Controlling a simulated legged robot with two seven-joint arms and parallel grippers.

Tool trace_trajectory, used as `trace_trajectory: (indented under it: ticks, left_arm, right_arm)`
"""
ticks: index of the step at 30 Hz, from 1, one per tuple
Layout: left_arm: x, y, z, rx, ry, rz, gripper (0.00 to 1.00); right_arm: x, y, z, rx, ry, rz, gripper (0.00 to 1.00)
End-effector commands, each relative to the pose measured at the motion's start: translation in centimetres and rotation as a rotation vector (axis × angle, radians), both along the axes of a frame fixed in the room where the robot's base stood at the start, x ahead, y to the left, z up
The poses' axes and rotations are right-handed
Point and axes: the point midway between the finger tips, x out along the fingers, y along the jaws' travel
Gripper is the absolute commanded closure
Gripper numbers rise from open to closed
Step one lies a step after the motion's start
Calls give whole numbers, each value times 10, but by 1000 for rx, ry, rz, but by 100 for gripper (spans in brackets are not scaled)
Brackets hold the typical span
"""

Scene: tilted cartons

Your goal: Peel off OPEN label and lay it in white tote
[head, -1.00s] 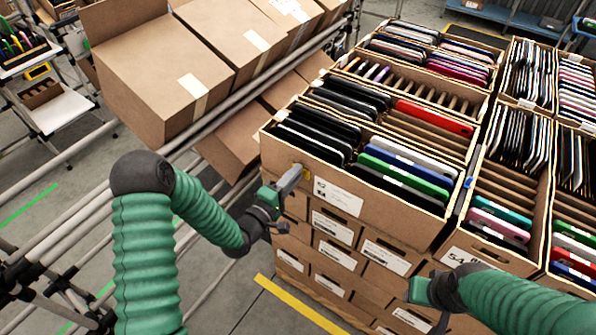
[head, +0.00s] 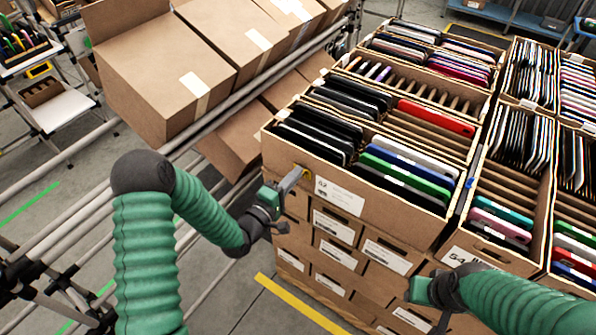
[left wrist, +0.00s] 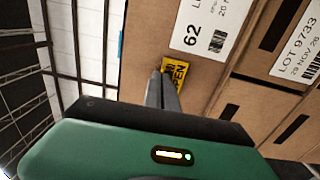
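The yellow OPEN label (left wrist: 176,72) is on the end face of the front carton (head: 370,192), beside a white printed label. In the head view only a small yellow patch of it (head: 300,168) shows beside my left fingertips. My left gripper (left wrist: 163,84) has its fingers close together at the label's near edge, and they look shut on that edge. Most of the label looks to be against the cardboard; the fingers hide part of it. My right gripper (head: 430,294) is low at the right, its fingers not clearly seen. I cannot make out a white tote for certain.
The front carton holds several upright coloured cases and sits on stacked cartons (head: 338,253). More open cartons stand behind and right. Tilted brown cartons (head: 165,75) lie on a pipe rack at left. A white shelf (head: 62,108) stands at far left. Floor is open below centre.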

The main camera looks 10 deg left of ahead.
Motion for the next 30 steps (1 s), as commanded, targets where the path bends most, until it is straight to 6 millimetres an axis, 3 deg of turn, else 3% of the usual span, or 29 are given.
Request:
trace_trajectory:
  ticks: [30]
  left_arm:
    - [-46,18,-1,1,0,2,100]
  right_arm:
    - [0,0,3,0,0,0,61]
